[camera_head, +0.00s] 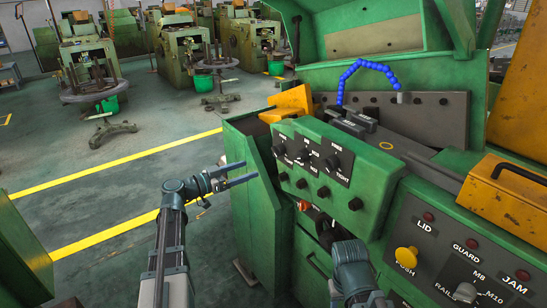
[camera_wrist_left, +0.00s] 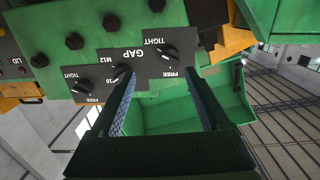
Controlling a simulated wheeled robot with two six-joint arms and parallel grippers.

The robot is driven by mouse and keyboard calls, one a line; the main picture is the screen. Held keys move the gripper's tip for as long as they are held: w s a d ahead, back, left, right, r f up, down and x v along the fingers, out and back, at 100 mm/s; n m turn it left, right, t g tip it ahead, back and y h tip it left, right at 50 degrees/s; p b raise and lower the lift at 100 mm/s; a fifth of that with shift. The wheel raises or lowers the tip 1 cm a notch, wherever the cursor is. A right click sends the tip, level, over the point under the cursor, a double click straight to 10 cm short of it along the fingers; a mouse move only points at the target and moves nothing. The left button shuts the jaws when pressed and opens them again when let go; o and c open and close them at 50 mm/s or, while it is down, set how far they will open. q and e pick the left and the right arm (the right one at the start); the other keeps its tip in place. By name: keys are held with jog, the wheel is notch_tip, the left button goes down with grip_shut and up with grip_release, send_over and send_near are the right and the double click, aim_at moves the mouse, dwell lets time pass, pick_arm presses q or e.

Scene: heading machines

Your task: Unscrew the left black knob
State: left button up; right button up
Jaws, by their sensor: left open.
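The green machine's front carries a black dial plate with knobs and TIGHT and FREE labels. The left black knob (camera_head: 281,149) is at the plate's left end. In the left wrist view, which is upside down, the same knob (camera_wrist_left: 169,52) is on the right of the plate. My left gripper (camera_head: 251,172) is open and empty, just left of and below this knob, fingers pointing at the panel. In the left wrist view its two fingers (camera_wrist_left: 162,78) stand apart on either side below the knob, not touching it. My right arm shows at the bottom; its fingers cannot be made out.
Several more black knobs (camera_head: 355,204) line the panel below the plate. An orange block (camera_head: 292,102) is on top left. A control panel with a yellow push button (camera_head: 406,257) is at lower right. Open floor with yellow lines (camera_head: 100,170) lies left.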

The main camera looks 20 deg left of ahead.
aim_at(278, 150)
pick_arm(q)
jog(key=w+a+x, duration=0.1)
jog(key=x, duration=1.1)
jog(key=shift+w+r+t, duration=0.4)
jog(key=shift+w+r, duration=0.05)
jog(key=shift+r, duration=0.3)
grip_shut()
